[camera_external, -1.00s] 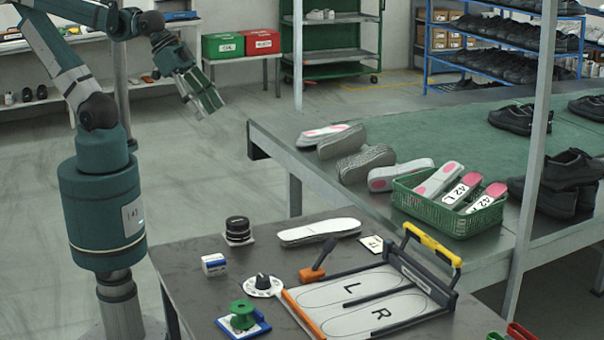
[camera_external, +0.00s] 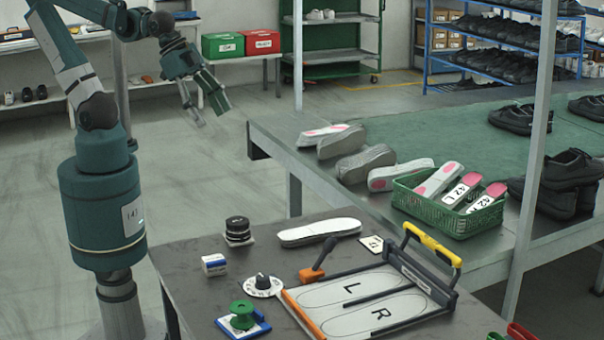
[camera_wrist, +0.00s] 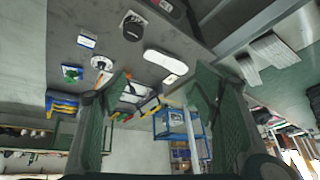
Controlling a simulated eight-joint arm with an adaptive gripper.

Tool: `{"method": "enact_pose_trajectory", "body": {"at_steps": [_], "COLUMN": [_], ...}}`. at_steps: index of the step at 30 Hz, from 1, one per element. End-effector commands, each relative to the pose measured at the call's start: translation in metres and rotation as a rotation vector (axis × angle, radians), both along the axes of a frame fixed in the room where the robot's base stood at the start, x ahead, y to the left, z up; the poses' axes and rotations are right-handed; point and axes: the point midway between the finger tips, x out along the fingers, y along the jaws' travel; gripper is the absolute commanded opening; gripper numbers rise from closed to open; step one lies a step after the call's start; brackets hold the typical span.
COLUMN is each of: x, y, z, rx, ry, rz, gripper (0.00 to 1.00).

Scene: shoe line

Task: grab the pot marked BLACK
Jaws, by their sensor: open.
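A small round black pot (camera_external: 238,229) with a pale band stands upright at the back left of the dark work table. Its label is too small to read. It also shows near the top of the wrist view (camera_wrist: 133,26). My gripper (camera_external: 208,109) is open and empty. It hangs in the air well above and behind the pot, beyond the table's left back side. In the wrist view my gripper's two fingers (camera_wrist: 160,112) stand wide apart, with nothing between them close by.
Around the pot are a white-and-blue box (camera_external: 214,264), a white insole (camera_external: 319,232), a dial (camera_external: 263,285) and a green spool (camera_external: 242,315). A framed L/R board (camera_external: 365,303) fills the table's right. A green basket (camera_external: 420,207) sits on the bench behind.

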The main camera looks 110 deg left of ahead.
Motion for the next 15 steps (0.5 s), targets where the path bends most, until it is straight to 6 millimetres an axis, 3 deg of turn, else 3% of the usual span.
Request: {"method": "enact_pose_trajectory", "body": {"at_steps": [15], "x": [0.040], "y": [-0.019], "z": [-0.033], "rx": [0.153], "ry": [0.131], "rz": [-0.322], "gripper": [0.60]}}
